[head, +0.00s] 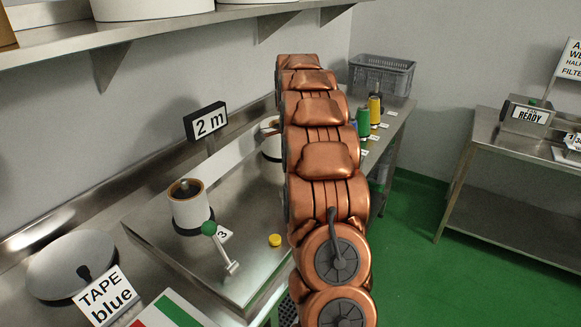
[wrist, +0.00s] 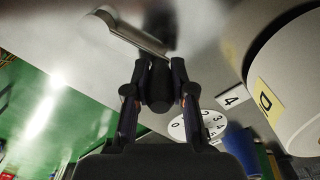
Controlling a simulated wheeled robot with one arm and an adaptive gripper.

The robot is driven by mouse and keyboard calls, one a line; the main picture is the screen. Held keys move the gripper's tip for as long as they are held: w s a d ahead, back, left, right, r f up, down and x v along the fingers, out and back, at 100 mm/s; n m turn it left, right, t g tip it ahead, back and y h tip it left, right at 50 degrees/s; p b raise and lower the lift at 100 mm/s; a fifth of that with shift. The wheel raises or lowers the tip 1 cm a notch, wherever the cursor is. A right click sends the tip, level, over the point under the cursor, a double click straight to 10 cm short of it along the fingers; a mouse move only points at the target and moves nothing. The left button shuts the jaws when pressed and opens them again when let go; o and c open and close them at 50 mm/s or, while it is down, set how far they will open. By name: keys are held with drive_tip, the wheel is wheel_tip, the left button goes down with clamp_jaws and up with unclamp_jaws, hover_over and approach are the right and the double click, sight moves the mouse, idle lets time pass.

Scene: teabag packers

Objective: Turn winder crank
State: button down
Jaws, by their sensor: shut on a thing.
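In the wrist view my gripper (wrist: 158,76) is shut on a dark rounded knob (wrist: 157,90), which sits between its two fingers. A bare metal crank bar (wrist: 132,34) lies just beyond the fingertips; the joint between bar and knob is hidden. A large pale spool (wrist: 288,80) with a yellow D label stands at the right, beside a card marked 4. In the head view my arm hides my gripper and the held knob. A different, green-knobbed crank (head: 221,248) by card 3 stands free on the steel bench. White tape runs back from the near spool (head: 190,209) to the far spool (head: 271,146).
A "2 m" sign (head: 206,122) stands behind the tape. A yellow cap (head: 275,240) lies on the bench. A numbered dial (wrist: 197,126) is close to my fingers. Green and yellow containers and a grey basket (head: 382,76) are farther back. Green floor is clear at right.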

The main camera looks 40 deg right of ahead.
drive_tip(key=c, duration=1)
unclamp_jaws()
drive_tip(key=shift+r, duration=0.1)
drive_tip(key=shift+r, duration=3.7)
